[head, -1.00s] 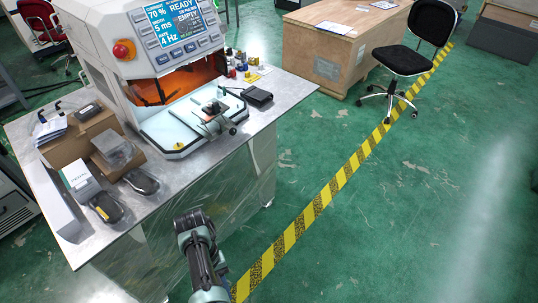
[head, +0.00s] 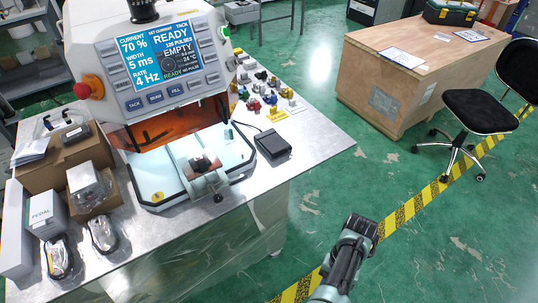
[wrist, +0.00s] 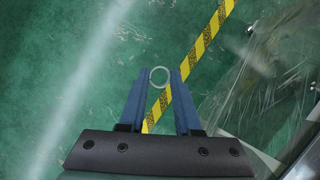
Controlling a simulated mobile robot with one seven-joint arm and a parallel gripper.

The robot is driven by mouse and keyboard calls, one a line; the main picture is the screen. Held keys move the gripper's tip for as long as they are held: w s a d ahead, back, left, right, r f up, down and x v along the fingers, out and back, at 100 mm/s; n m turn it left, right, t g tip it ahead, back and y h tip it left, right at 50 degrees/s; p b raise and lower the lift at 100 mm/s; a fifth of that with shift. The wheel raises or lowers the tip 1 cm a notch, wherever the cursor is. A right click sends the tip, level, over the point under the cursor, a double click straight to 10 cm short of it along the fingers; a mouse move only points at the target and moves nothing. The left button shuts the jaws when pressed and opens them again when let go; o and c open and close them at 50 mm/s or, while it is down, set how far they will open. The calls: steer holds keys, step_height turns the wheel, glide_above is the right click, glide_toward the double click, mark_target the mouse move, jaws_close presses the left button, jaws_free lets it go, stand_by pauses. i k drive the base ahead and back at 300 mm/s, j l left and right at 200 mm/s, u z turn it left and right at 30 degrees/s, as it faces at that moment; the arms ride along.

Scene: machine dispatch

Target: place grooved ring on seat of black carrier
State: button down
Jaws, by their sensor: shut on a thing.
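A pale thin ring (wrist: 159,69) is between the tips of my gripper (wrist: 158,78) in the wrist view. The two blue fingers are shut on its sides, and its middle is open. Grooves are too small to make out. Green floor lies below it. In the head view, a small dark block (head: 203,165) sits on the pale tray in front of the machine's orange opening. It may be the black carrier; its seat cannot be made out. My arm shows at the bottom of the head view, right of the bench and apart from it.
The machine (head: 165,60) stands on a metal bench (head: 290,165). A black pedal box (head: 272,145) and several small coloured parts lie right of the tray. Boxes (head: 60,165) crowd the bench's left side. A chair (head: 480,110) and wooden crate (head: 400,90) stand right.

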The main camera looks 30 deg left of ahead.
mark_target(198, 158)
steer(key=i+l+u, duration=0.25)
steer(key=i, duration=0.15)
steer(key=i+l+u, duration=0.1)
steer(key=i+u, duration=0.15)
steer(key=i, duration=0.2)
steer(key=i+l+u, duration=0.45)
steer(key=u, duration=0.3)
steer(key=i+l+u, duration=0.15)
steer(key=l+u, duration=0.3)
steer(key=i+l+u, duration=0.1)
steer(key=l+u, duration=0.2)
steer(key=u, duration=0.2)
steer(key=i+l+u, duration=0.1)
steer(key=l+u, duration=0.2)
steer(key=u, duration=0.15)
steer(key=l+u, duration=0.65)
steer(key=u, duration=0.3)
